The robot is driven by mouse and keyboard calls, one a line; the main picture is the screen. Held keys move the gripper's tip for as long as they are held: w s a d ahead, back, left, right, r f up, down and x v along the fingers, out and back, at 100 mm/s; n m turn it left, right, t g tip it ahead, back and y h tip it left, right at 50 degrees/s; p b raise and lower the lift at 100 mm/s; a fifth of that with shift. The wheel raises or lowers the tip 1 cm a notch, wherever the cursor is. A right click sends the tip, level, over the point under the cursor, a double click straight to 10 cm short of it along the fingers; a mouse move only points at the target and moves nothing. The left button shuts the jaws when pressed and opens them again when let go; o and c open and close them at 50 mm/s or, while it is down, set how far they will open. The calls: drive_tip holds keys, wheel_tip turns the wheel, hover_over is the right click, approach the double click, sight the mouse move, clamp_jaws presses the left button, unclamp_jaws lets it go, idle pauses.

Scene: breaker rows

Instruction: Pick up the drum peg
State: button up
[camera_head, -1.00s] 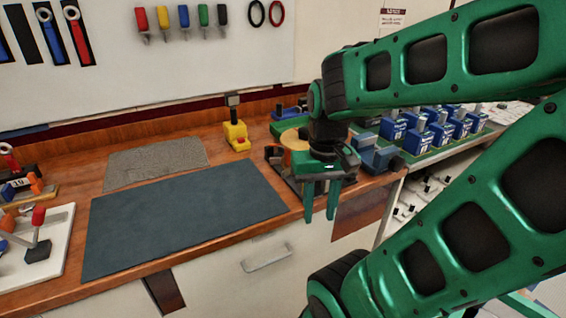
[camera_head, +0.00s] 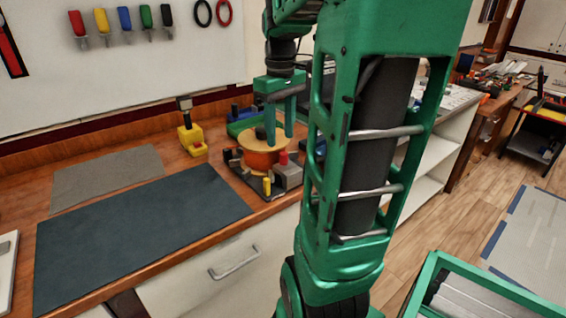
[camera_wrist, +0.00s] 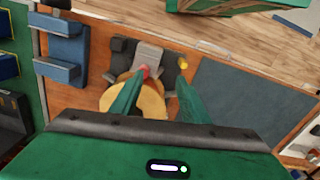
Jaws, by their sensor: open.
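An orange-sided drum with a pale top (camera_head: 262,158) stands on a dark fixture near the bench's front right edge. A red peg-like piece (camera_head: 283,158) stands beside it, and a yellow one (camera_head: 267,187) is in front. I cannot tell which part is the drum peg. My gripper (camera_head: 280,132) points down above the drum, open, its fingers overlapping the drum's top in the picture. In the wrist view, my gripper (camera_wrist: 160,82) has its fingers apart; the left finger covers part of the pale drum top (camera_wrist: 150,103) and nearly meets the red piece (camera_wrist: 144,71).
A yellow device (camera_head: 192,138) stands left of the fixture. A dark mat (camera_head: 140,235) and a grey mat (camera_head: 105,180) lie on the bench. A blue fixture (camera_wrist: 62,52) is beside the drum in the wrist view. The mats' surfaces are clear.

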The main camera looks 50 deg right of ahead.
sight(284, 153)
drive_tip(key=shift+n, duration=0.7)
drive_tip(key=d, duration=0.1)
drive_tip(key=w+d, duration=0.2)
drive_tip(key=shift+d+r, duration=0.35)
drive_tip(key=shift+s+f, duration=0.1)
drive_tip(key=shift+f, duration=5)
clamp_jaws()
